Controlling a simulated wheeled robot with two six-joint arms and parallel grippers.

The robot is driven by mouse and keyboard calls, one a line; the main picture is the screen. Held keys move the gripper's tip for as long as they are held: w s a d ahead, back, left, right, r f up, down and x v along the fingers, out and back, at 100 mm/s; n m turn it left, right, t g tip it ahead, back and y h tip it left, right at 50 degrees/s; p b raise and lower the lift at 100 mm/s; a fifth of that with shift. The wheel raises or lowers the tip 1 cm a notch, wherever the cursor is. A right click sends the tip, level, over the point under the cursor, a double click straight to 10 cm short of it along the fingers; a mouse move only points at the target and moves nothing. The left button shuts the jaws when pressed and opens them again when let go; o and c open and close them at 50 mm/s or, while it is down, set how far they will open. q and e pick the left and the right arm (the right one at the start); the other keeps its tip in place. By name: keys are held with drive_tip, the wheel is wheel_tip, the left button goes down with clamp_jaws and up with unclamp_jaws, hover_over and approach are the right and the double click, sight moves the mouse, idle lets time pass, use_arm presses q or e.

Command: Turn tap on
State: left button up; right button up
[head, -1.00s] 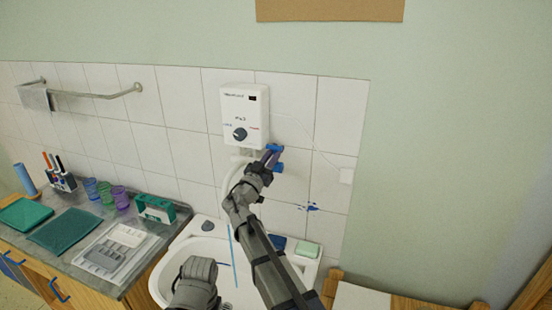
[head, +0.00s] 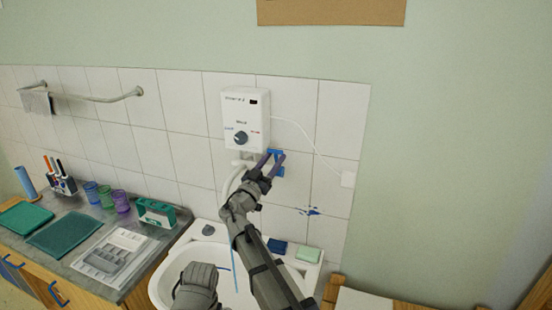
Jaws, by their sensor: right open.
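The tap is on the tiled wall under a white water heater (head: 245,120). Its blue handle (head: 275,153) shows at and behind my fingertips, with another blue part (head: 280,172) just below. A white curved spout (head: 229,183) runs down toward the sink (head: 165,287). A thin light-blue line (head: 235,270), which looks like water, drops into the basin. My right gripper (head: 271,161) is open, its two dark fingers spread at the blue handle; contact cannot be told. My forearm hides part of the tap and basin.
A green soap block (head: 308,255) and a blue sponge (head: 277,246) lie on the sink's back rim.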

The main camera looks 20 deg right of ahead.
drive_tip(key=b+v, duration=0.1)
drive_tip(key=v, duration=0.5)
drive_tip(key=shift+b, duration=0.3)
drive_tip(key=s+d+f+n+g+y, duration=0.25)
drive_tip(key=s+d+f+g, duration=0.35)
drive_tip(key=f, duration=0.5)
drive_tip(key=s+d+f+n+g+y, duration=0.1)
drive_tip(key=s+d+f+g+y, duration=0.5)
drive_tip(key=f, duration=0.5)
drive_tip(key=s+a+f+n+g+y, duration=0.2)
drive_tip(key=s+a+f+n+y, duration=0.45)
drive_tip(key=s+a, duration=0.35)
drive_tip(key=s+a+n, duration=0.2)
drive_tip(key=s+a, duration=0.1)
drive_tip(key=a, duration=0.3)
drive_tip(key=s+a+n+g, duration=0.1)
drive_tip(key=s+a, duration=0.3)
drive_tip(key=a, duration=0.2)
drive_tip(key=shift+a+f+n+h, duration=0.2)
drive_tip(key=shift+f+n+h, duration=0.1)
drive_tip(key=shift+n, duration=0.1)
